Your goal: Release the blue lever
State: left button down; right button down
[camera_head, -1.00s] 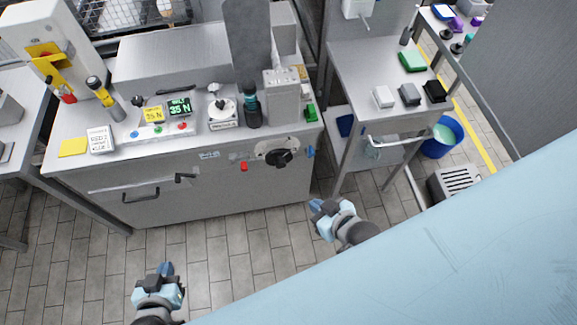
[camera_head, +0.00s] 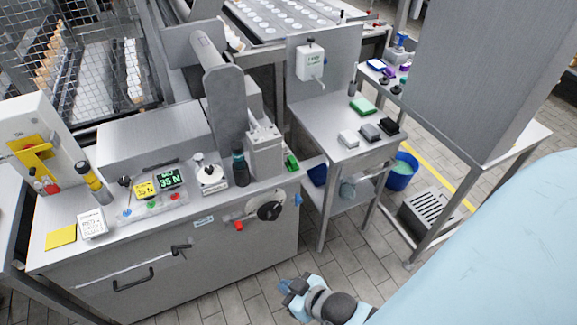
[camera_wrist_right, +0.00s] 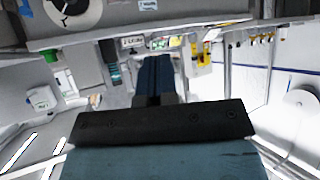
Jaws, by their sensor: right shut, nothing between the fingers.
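The blue lever (camera_head: 298,199) is a small blue piece at the right end of the grey machine's front panel, beside the black round knob (camera_head: 269,210). A red lever (camera_head: 239,226) sits to the left of the knob. My right gripper (camera_head: 288,288) is shut and empty, in the air in front of and below the panel, apart from the blue lever. Its closed dark blue fingers (camera_wrist_right: 155,75) also show in the right wrist view. I cannot make out the blue lever in that view. My left gripper is not in view.
The machine (camera_head: 200,265) has a black drawer handle (camera_head: 133,281) on its front. A steel side table (camera_head: 340,120) stands to the right, with a blue bucket (camera_head: 402,172) and a slotted grey box (camera_head: 428,212) beyond. The floor before the panel is clear.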

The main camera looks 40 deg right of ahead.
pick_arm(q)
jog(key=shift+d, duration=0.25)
pick_arm(e)
jog(key=shift+d, duration=0.2)
